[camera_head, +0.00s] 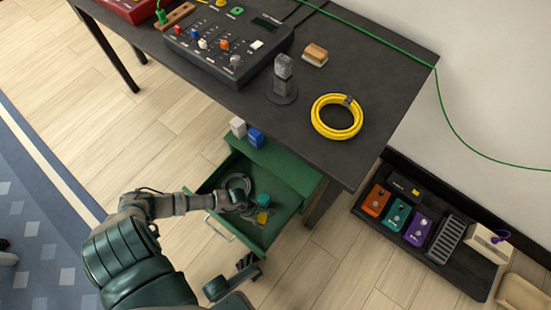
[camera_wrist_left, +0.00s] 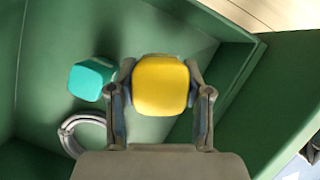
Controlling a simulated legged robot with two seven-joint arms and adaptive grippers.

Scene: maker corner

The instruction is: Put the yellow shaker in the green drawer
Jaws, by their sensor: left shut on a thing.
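The yellow shaker (camera_head: 262,217) is between the fingers of my left gripper (camera_head: 249,208), inside the outline of the open green drawer (camera_head: 287,190). In the left wrist view the shaker (camera_wrist_left: 160,85) shows its rounded square end, with a finger of my left gripper (camera_wrist_left: 159,72) closed against each side. The drawer floor (camera_wrist_left: 35,60) lies behind it. I cannot tell whether the shaker touches the floor. The drawer is pulled out below the bench, with its handle (camera_head: 218,229) at the front. My right gripper (camera_head: 247,265) is just outside the drawer, its opening unclear.
A teal block (camera_wrist_left: 91,79) and a grey cable coil (camera_wrist_left: 84,131) lie in the drawer beside the shaker. The dark bench (camera_head: 385,80) overhangs behind, holding a yellow cable coil (camera_head: 336,132).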

